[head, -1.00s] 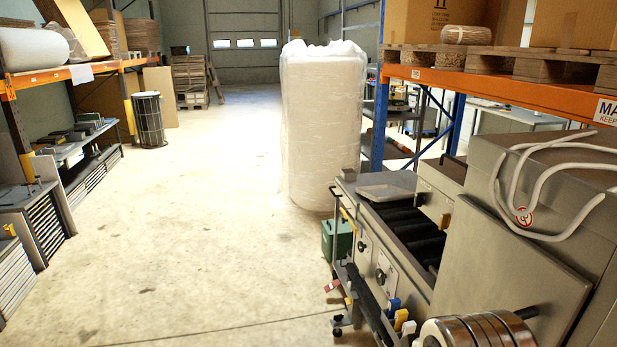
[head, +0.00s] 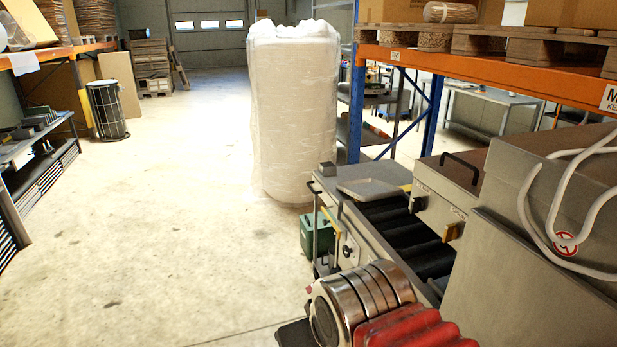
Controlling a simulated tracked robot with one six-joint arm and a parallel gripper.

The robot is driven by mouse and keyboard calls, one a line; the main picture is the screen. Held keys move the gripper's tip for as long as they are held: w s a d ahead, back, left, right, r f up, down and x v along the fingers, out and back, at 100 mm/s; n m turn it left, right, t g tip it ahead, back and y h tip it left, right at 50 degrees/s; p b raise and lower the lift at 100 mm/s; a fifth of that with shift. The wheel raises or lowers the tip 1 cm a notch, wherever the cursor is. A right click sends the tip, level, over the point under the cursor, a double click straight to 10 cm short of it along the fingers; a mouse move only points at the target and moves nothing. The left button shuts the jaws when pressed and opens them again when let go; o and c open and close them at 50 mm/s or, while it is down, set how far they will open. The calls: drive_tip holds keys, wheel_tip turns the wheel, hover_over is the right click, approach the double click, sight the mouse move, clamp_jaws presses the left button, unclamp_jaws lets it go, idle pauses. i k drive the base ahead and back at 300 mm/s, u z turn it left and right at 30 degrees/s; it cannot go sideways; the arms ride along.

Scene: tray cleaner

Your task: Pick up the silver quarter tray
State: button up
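A flat silver-grey tray (head: 374,189) lies at the far end of the tray cleaner (head: 400,215), beside its dark rollers. It looks like the silver quarter tray, but its size is hard to judge from here. Nothing touches it from above. Part of my arm, with metal rings and a red ribbed sleeve, shows at the bottom right, well nearer than the tray. I see no gripper fingers in this view.
The cleaner's grey housing with a white hose (head: 560,205) fills the right side. A plastic-wrapped stack (head: 295,115) stands behind the tray end. A green box (head: 317,234) sits on the floor beside the machine. Open floor (head: 170,220) lies to the left.

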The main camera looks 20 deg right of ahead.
sight(368, 190)
drive_tip(key=u, duration=0.25)
drive_tip(key=i, duration=2.25)
drive_tip(key=z, duration=0.45)
drive_tip(key=i, duration=1.5)
drive_tip(key=z, duration=0.35)
